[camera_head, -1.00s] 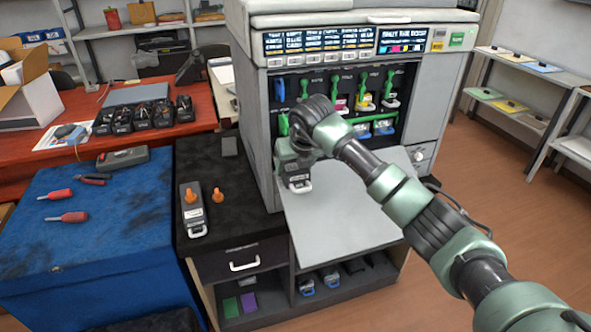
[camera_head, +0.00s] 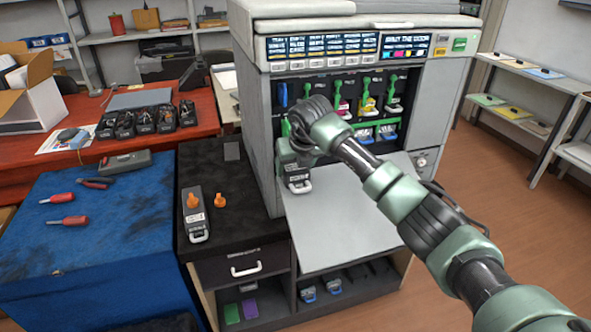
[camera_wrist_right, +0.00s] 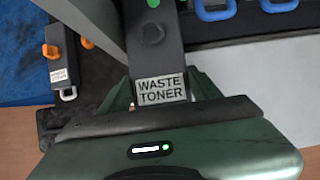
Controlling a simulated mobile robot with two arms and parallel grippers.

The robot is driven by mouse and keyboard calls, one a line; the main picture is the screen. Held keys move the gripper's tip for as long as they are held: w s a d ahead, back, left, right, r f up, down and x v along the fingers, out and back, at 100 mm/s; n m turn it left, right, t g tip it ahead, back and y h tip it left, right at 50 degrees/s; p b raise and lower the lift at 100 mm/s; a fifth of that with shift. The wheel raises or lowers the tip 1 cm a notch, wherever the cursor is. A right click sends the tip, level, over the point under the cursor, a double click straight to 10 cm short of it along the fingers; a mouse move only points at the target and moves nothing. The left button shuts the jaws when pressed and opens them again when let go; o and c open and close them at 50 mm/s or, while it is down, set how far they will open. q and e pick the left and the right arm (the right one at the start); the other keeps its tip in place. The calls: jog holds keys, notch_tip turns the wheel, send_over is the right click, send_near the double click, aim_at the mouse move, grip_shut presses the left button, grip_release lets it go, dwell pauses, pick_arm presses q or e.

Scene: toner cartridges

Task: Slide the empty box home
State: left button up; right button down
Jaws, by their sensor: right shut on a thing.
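My right gripper (camera_head: 292,168) is at the lower left of the open printer (camera_head: 258,140). It is shut on a dark grey waste toner box (camera_head: 298,184), whose pale handle shows below the gripper. In the right wrist view the box (camera_wrist_right: 160,90) stands between the fingers, its label facing me. Its far end runs towards the printer's lower left bay; how far in it sits is hidden. A second waste toner box (camera_head: 196,222), with an orange cap on it, lies on the black counter; it also shows in the right wrist view (camera_wrist_right: 58,72). My left gripper is out of view.
The printer's grey front flap (camera_head: 345,225) hangs open below the bays. A loose orange cap (camera_head: 219,200) stands on the black counter (camera_head: 235,225). Screwdrivers lie on the blue mat (camera_head: 110,245).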

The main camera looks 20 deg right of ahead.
aim_at(299, 174)
jog(key=shift+w, duration=0.35)
jog(key=shift+r, duration=0.1)
dwell(0.3)
jog(key=shift+c, duration=1.2)
grip_release()
jog(key=shift+f, duration=0.2)
jog(key=shift+s, duration=0.1)
jog(key=shift+s+d, duration=0.1)
jog(key=shift+s, duration=1.85)
